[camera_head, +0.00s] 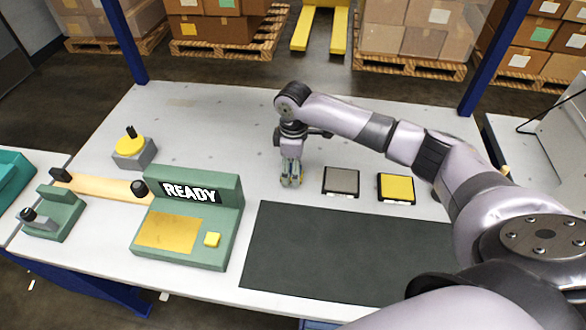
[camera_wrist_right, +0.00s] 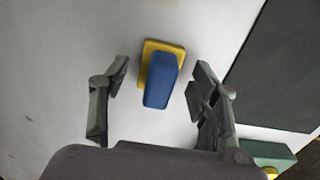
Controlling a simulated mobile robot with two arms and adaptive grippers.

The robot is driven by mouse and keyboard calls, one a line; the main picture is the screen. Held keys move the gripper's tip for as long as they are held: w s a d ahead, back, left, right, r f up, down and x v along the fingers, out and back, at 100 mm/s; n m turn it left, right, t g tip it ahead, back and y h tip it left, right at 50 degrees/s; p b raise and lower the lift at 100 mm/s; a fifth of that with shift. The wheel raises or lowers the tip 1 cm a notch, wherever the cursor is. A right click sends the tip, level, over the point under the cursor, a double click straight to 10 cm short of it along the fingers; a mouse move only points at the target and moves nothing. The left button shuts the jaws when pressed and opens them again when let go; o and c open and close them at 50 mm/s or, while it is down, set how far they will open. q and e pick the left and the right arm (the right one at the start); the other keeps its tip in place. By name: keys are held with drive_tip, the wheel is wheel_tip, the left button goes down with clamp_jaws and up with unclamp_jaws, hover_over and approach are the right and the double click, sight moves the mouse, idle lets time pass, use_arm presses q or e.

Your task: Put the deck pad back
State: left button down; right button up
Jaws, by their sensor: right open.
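A blue block on a flat yellow base (camera_wrist_right: 160,82) stands on the white table in the right wrist view. It looks like the pad, though I cannot be sure of its name. My right gripper (camera_wrist_right: 160,74) is open, with one finger on each side of the block and gaps showing on both sides. In the head view my right gripper (camera_head: 291,180) points down at the table, left of a grey square pad (camera_head: 342,181) and a yellow square pad (camera_head: 396,187). The block is mostly hidden there by the fingers. My left gripper is out of view.
A green machine with a READY sign (camera_head: 190,193) stands at the front left. A dark mat (camera_head: 340,250) lies at the front. The white table (camera_head: 220,120) is clear behind the gripper.

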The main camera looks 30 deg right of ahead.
wheel_tip(320, 180, up, 12)
drive_tip(key=shift+f, duration=0.2)
idle(0.6)
